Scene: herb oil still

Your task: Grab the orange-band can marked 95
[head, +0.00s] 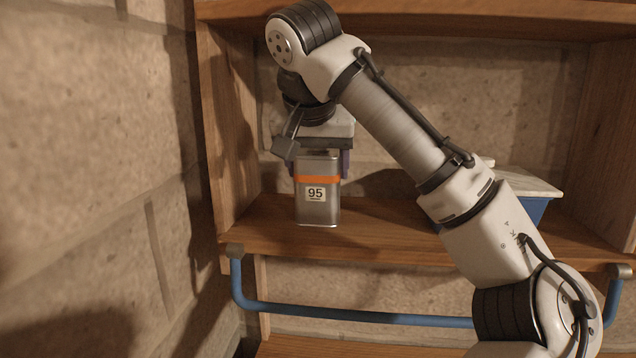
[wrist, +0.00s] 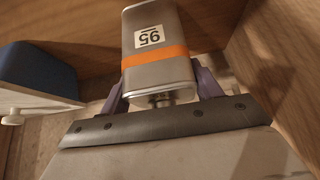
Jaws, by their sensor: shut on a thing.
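The can (head: 318,208) is a grey metal tin with an orange band and a white label reading 95. It stands upright at the left end of the wooden shelf board in the head view. Whether its base touches the board is hard to tell. My gripper (head: 319,165) is above it, with its purple fingers shut on the can's upper sides. In the wrist view the can (wrist: 154,75) sits between the two fingers of my gripper (wrist: 158,88), its label upside down and its cap towards the palm.
The shelf board (head: 385,225) has a wooden side wall (head: 222,130) close on the left. A blue box with a pale lid (head: 525,183) stands to the right, partly behind my arm; it also shows in the wrist view (wrist: 38,72). A blue rail (head: 350,316) runs along the front below the board.

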